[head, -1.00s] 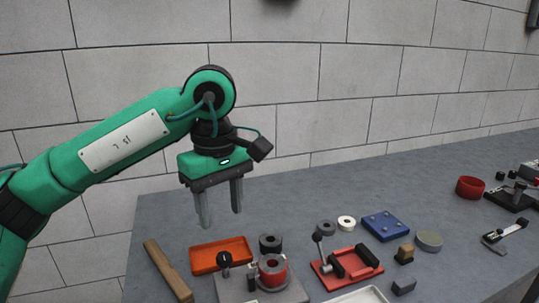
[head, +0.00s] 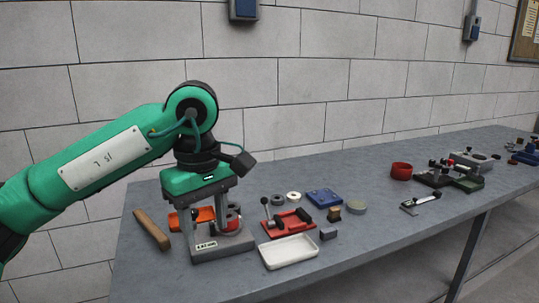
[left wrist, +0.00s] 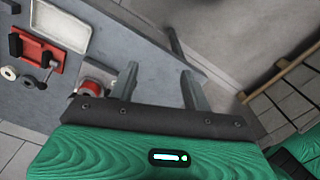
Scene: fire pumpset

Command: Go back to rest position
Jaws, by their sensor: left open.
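My left gripper (head: 208,234) is open and empty, with its two fingers apart and pointing down. In the head view it stands in front of the grey fixture (head: 222,246) that holds a red ring part, and hides some of it. In the left wrist view the gripper (left wrist: 158,82) shows its two separate fingers with nothing between them. The red ring part shows there beside the left finger (left wrist: 91,88). My right gripper is in neither current view.
A tiled wall stands behind.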

